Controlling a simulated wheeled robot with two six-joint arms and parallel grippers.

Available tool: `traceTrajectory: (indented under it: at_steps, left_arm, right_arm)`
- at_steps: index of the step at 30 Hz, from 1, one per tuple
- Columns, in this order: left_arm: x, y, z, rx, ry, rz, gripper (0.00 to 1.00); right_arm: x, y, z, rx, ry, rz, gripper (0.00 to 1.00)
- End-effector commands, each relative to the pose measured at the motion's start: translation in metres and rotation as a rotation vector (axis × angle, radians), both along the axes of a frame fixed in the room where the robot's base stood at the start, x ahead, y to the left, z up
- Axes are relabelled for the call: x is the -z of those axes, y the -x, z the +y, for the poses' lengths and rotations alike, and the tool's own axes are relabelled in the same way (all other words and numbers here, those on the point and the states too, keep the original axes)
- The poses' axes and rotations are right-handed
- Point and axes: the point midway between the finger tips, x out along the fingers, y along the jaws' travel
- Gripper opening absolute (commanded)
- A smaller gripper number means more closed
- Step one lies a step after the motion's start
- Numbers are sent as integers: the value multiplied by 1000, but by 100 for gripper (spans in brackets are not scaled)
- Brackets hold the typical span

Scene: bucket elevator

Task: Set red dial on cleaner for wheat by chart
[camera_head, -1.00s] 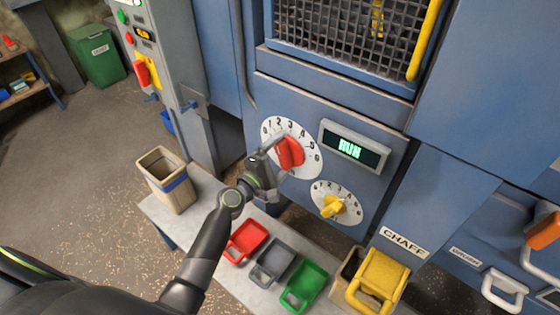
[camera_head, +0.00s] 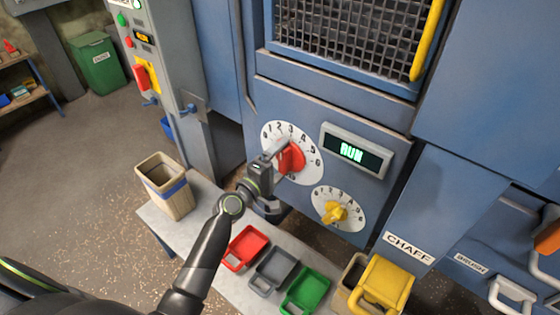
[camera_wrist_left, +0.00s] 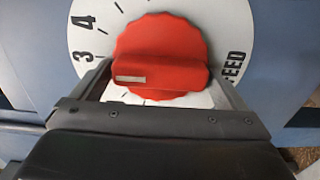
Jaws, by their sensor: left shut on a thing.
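The red dial (camera_head: 291,158) sits on a round white scale plate (camera_head: 312,174) on the blue cleaner's front. My left gripper (camera_head: 281,158) is shut on the red dial's grip bar from the left. In the left wrist view the red dial (camera_wrist_left: 160,55) lies between the two fingers, its white mark at the left end of the bar, just below the level of the printed 3. The numbers lower down the scale are hidden there by the gripper. The word FEED shows at the right. My right gripper is not in view. No chart can be made out.
A smaller yellow dial (camera_head: 335,211) is below right, under a display (camera_head: 355,150) reading RUN. A bench (camera_head: 203,192) below holds a tan bin (camera_head: 166,185), red (camera_head: 246,247), grey (camera_head: 274,268) and green (camera_head: 304,290) scoops. A yellow container (camera_head: 385,282) stands at its right.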

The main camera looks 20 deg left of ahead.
Motion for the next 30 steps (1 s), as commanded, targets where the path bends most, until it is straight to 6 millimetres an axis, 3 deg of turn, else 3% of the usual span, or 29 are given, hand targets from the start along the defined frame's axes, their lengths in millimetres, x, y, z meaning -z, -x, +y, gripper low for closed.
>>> traceTrajectory:
  at_steps: [3, 14, 30]
  left_arm:
    - [2, 1, 0, 1, 0, 4, 100]
    - [2, 12, 5, 0, -1, 3, 100]
    - [5, 120, 44, 0, -3, 6, 100]
  right_arm:
    - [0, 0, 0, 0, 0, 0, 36]
    - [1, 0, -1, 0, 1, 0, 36]
    - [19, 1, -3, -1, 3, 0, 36]
